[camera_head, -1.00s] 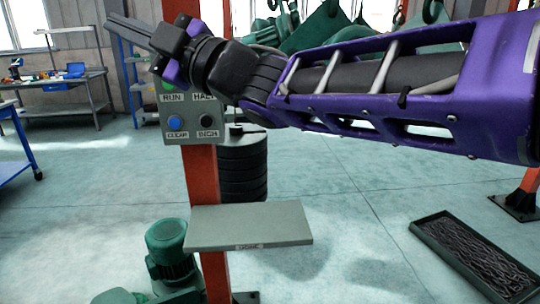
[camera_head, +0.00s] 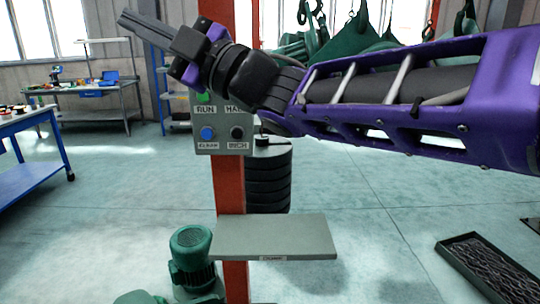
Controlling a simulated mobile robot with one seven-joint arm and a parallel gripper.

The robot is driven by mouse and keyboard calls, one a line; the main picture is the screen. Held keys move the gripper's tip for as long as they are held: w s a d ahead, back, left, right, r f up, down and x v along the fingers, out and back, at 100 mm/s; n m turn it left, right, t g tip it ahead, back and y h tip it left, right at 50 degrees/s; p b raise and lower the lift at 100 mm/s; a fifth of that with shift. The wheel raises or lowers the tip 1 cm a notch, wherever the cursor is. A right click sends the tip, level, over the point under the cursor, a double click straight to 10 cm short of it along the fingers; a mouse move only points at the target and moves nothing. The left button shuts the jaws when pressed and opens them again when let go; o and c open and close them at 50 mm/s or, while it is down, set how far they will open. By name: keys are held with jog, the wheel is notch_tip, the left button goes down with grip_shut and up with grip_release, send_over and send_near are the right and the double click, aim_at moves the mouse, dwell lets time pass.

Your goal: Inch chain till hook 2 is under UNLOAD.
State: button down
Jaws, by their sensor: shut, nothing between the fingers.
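My gripper (camera_head: 124,20) is shut and empty, pointing up and left at the upper left of the head view. It is left of and above the grey control box (camera_head: 221,140) on the red post, apart from it as far as I can tell. The box has a green RUN button (camera_head: 204,98), a blue CLEAR button (camera_head: 207,133) and a black INCH button (camera_head: 237,133). The HALT button is hidden behind my wrist. Several dark hooks (camera_head: 319,18) with green slings (camera_head: 376,32) hang at the top. No hook number or UNLOAD sign is visible.
A grey shelf (camera_head: 275,237) juts from the red post (camera_head: 229,185). A green motor (camera_head: 191,250) stands at its foot, with stacked black weights (camera_head: 268,180) behind. A chain tray (camera_head: 486,268) lies at lower right. A blue cart (camera_head: 30,165) stands left. The middle floor is clear.

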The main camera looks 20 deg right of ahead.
aim_at(235, 141)
jog(key=w+d+f+m+h, duration=0.2)
jog(key=w+d+f+h, duration=0.1)
jog(key=w+d+f, duration=0.3)
jog(key=w+d+f+m+t+h, duration=0.1)
jog(key=w+d+f+m+h, duration=0.2)
jog(key=w+d+f, duration=0.3)
jog(key=w+d+f+m+h+p, duration=0.1)
jog(key=w+d+f+m+h, duration=0.2)
jog(key=w+d+f, duration=0.4)
jog(key=shift+w+f+t+h, duration=0.1)
jog(key=shift+w+f+h, duration=0.15)
jog(key=shift+w+f, duration=1.2)
jog(key=shift+w+f+t+h, duration=0.15)
jog(key=shift+w+f, duration=0.8)
jog(key=shift+f, duration=0.95)
jog(key=shift+w+f+t+h, duration=0.1)
jog(key=shift+w+f+h, duration=0.2)
jog(key=shift+w+f, duration=1.15)
jog(key=s, duration=0.1)
jog(key=s+a+r, duration=0.1)
jog(key=s, duration=0.1)
jog(key=shift+s+a+r, duration=0.2)
jog(key=shift+s+r, duration=0.1)
jog(key=shift+r, duration=0.05)
jog(key=shift+w+d, duration=0.1)
jog(key=shift+w, duration=0.1)
jog(key=shift+w, duration=0.25)
